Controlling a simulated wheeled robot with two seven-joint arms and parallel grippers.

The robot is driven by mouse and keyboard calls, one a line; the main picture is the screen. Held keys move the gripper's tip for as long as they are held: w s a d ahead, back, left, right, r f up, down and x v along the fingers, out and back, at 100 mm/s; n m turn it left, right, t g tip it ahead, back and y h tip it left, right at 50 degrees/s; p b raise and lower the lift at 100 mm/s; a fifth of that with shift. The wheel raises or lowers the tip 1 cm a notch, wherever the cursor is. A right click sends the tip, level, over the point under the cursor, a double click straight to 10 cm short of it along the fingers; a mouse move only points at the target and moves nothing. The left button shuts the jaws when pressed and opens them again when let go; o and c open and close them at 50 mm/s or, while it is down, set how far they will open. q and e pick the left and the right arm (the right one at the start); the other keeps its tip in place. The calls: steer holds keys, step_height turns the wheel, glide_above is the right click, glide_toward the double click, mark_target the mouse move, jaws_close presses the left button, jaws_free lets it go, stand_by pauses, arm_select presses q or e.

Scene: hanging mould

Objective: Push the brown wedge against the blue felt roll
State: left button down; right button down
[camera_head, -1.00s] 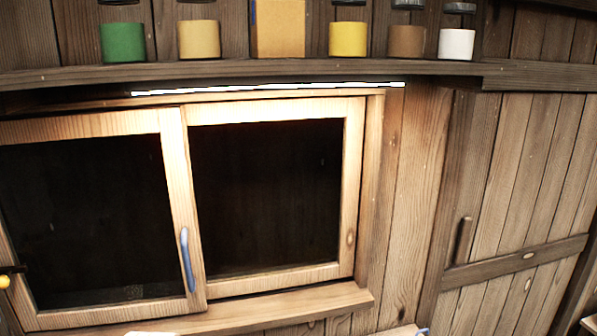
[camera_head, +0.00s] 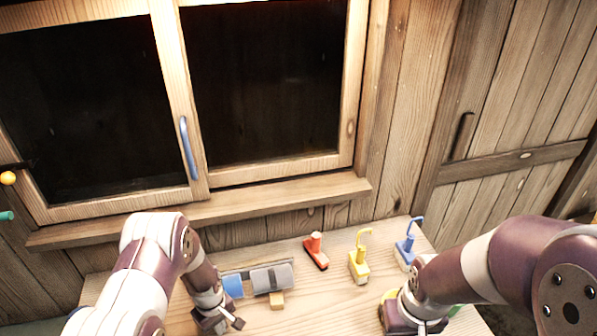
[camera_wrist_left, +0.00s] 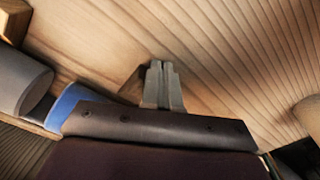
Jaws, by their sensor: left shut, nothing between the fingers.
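The blue felt roll (camera_head: 232,285) lies on the wooden table, left of a grey roll (camera_head: 272,278). Both also show at the left of the left wrist view, blue (camera_wrist_left: 72,102) and grey (camera_wrist_left: 20,82). A brown piece that looks like the wedge (camera_wrist_left: 132,88) stands right beside my left fingers, partly hidden by them, with a small gap of bare wood to the blue roll. I cannot make it out in the head view. My left gripper (camera_head: 238,324) is shut and empty, low in front of the blue roll; its fingertips show in the wrist view (camera_wrist_left: 161,68).
A tan block (camera_head: 277,301) sits before the grey roll. A red tool (camera_head: 316,252), a yellow hooked piece (camera_head: 360,262) and a blue hooked piece (camera_head: 406,252) stand behind to the right. My right arm reaches over the table's right side. The middle of the table is clear.

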arm_select(q)
steer(key=shift+w+a+b, duration=0.2)
steer(key=shift+w+b, duration=0.2)
steer(key=shift+w, duration=0.4)
steer(key=shift+s+d+r+p, duration=0.15)
steer(key=shift+s+r+p, duration=0.1)
steer(key=shift+s+p, duration=0.35)
steer(key=shift+s+d+r+p, duration=0.2)
steer(key=shift+s+p, duration=0.2)
steer(key=shift+s, duration=0.3)
steer(key=shift+s+d+r+p, duration=0.1)
steer(key=shift+s+d+p, duration=0.2)
steer(key=shift+s, duration=0.4)
step_height(320, 180, up, 7)
steer(key=s+p, duration=0.2)
steer(key=p, duration=0.4)
steer(key=shift+d+f, duration=0.1)
